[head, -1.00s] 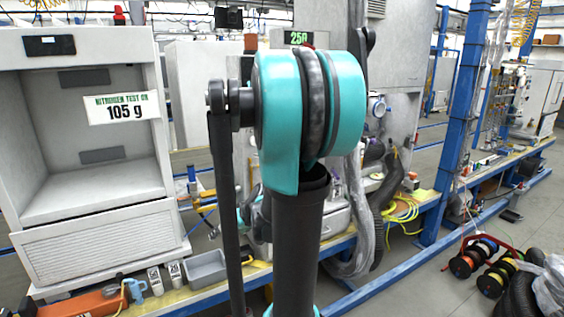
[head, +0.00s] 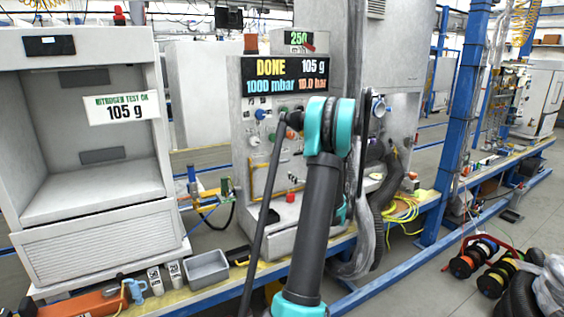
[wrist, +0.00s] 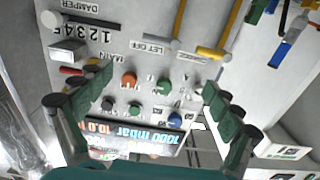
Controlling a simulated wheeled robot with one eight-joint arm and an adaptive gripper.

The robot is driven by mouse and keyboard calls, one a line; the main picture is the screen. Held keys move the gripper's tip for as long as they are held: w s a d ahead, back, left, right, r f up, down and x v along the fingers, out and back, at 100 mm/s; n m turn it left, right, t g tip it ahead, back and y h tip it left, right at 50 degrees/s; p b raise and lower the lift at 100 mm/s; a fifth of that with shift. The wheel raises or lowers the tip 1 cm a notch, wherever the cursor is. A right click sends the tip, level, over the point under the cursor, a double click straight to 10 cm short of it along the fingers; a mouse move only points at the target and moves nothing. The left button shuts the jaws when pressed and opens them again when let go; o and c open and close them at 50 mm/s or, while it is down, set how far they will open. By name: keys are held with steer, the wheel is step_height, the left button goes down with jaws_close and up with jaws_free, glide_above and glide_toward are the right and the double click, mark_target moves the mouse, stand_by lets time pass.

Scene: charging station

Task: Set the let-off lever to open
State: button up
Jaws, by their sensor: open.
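The station's control panel (head: 262,140) stands in the head view, partly behind my arm. In the wrist view it appears upside down. A LET OFF label (wrist: 148,47) is printed there, with a grey round part (wrist: 174,44) beside it. A yellow bar (wrist: 212,53) lies close to these and looks like the let-off lever; its exact setting is hard to tell. My gripper (wrist: 155,82) is open and empty, its two green fingers spread in front of the panel, apart from the yellow bar. In the head view my arm hides the gripper.
Orange, green and blue knobs (wrist: 130,78) sit between the fingers in the wrist view. A display (head: 286,75) reads DONE, 105 g, 1000 mbar, 10.0 bar. A grey tray (head: 207,268) lies on the bench at left. A black hose (head: 389,180) hangs at right.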

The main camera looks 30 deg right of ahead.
mark_target(281, 161)
steer(key=w, duration=1.7)
steer(key=shift+w+a, duration=0.1)
steer(key=shift+a, duration=0.25)
steer(key=shift+c, duration=0.3)
steer(key=c, duration=1.6)
steer(key=shift+c, duration=0.2)
